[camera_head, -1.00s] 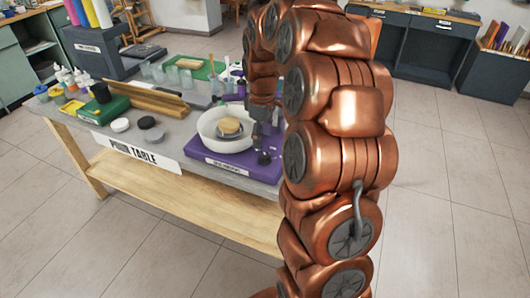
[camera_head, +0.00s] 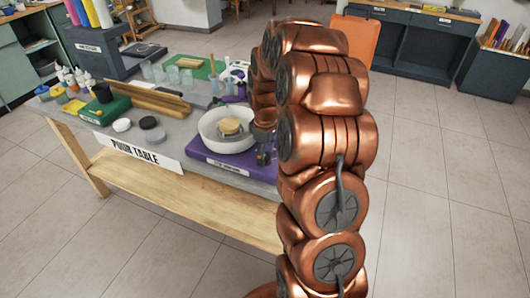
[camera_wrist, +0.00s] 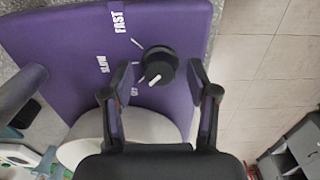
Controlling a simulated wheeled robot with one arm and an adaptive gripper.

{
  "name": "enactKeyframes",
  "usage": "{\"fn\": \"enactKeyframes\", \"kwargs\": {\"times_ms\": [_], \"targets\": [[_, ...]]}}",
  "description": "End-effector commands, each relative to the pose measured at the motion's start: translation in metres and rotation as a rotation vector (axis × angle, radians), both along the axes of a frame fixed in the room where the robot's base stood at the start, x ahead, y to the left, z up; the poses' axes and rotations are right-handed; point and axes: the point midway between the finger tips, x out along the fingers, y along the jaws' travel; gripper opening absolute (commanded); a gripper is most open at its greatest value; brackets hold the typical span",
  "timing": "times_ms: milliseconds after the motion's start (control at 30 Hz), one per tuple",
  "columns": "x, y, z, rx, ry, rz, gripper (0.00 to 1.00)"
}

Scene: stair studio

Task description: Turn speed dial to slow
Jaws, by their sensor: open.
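A purple wheel base (camera_head: 220,165) with a white bowl (camera_head: 213,130) on it stands at the right end of the table. In the wrist view, the black speed dial (camera_wrist: 158,64) sits on the purple panel (camera_wrist: 75,45), beside the labels FAST, SLOW and OFF. Its white pointer is turned down and slightly left in the picture, nearer OFF than SLOW. My gripper (camera_wrist: 158,78) is open, with one finger on each side of the dial in the picture. Contact with the dial cannot be told. In the head view my gripper (camera_head: 265,140) is partly hidden by my arm.
The table (camera_head: 170,190) also holds a brown lump (camera_head: 230,127) in the bowl, round dark and white lids (camera_head: 148,122), a green box (camera_head: 103,110), wooden pieces (camera_head: 160,101) and several clear cups. Floor is free in front and at right.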

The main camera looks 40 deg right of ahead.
Motion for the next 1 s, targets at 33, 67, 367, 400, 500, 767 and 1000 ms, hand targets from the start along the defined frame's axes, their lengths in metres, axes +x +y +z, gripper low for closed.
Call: {"fn": "enactKeyframes", "kwargs": {"times_ms": [33,67,367,400,500,767,1000], "targets": [[0.0001,-0.0001,-0.0002,0.000,0.000,0.000,0.59],[0.0001,-0.0001,-0.0001,0.000,0.000,0.000,0.59],[0.0000,0.0000,-0.0001,0.000,0.000,0.000,0.39],[0.0001,0.0001,0.0000,0.000,0.000,0.000,0.35],[0.0001,0.0001,0.0000,0.000,0.000,0.000,0.25],[0.0001,0.0001,0.0000,0.000,0.000,0.000,0.00],[0.0001,-0.0001,-0.0015,0.000,0.000,-0.027,0.00]]}}
